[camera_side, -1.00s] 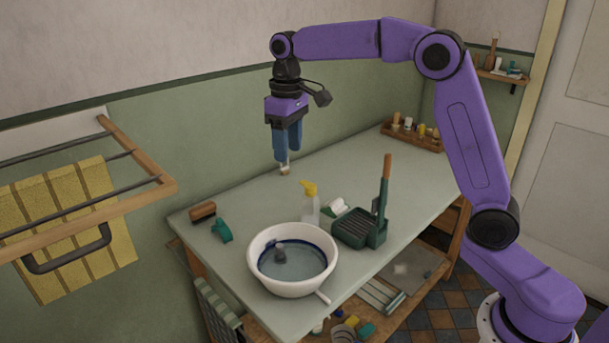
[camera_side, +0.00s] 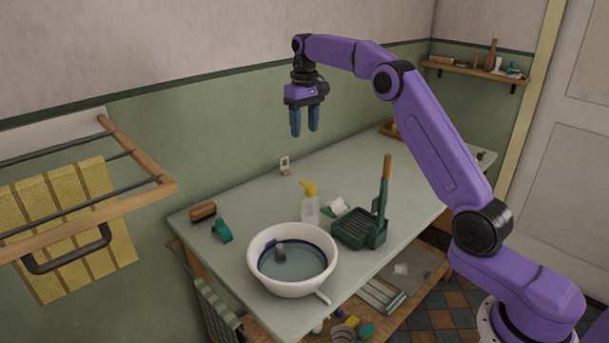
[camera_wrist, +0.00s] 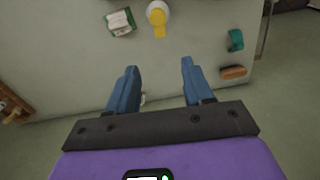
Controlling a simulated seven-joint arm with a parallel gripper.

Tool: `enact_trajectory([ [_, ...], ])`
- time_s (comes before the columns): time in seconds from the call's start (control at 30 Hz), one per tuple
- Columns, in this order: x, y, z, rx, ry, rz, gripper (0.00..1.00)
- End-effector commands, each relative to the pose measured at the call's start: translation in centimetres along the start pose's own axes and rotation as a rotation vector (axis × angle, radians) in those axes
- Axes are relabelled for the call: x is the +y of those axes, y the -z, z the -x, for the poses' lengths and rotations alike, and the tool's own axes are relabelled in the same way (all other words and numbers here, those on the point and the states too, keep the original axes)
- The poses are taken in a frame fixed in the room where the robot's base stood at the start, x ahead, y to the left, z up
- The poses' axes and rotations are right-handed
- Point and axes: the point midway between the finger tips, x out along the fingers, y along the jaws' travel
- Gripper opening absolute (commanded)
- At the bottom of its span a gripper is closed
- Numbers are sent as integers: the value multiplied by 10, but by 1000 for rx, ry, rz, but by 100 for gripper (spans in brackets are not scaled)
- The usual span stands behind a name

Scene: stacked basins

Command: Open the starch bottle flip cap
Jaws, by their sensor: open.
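A clear bottle (camera_side: 310,208) with a yellow top (camera_side: 309,189) stands upright on the table behind the white basin. It is the likely starch bottle. In the wrist view its yellow top (camera_wrist: 158,16) is near the upper edge, with a yellow part sticking out toward my gripper. I cannot tell whether this is a raised lid or a spout. My gripper (camera_side: 305,130) hangs above the back of the table, well clear of the bottle, with its blue fingers pointing down. The fingers are apart and empty, as the wrist view (camera_wrist: 160,66) also shows.
The white basin (camera_side: 262,236) holds water and a grey object. A dark green tray (camera_side: 350,230) with an upright wooden-handled tool stands right of the bottle. A brush (camera_side: 202,212), a teal item (camera_side: 222,231) and a small white object (camera_side: 284,165) lie leftward and behind.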

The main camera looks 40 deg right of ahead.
Motion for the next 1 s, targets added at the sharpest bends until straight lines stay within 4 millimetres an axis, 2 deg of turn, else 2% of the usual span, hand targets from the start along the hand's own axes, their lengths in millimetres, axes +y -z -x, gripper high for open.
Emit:
enact_trajectory([
  [0.7, 0, -1, -124, -4, 0, 1, 51],
  [0.9, 0, -1, -146, -2, 0, 0, 51],
  [1.0, 0, -1, -151, -1, 0, 0, 51],
])
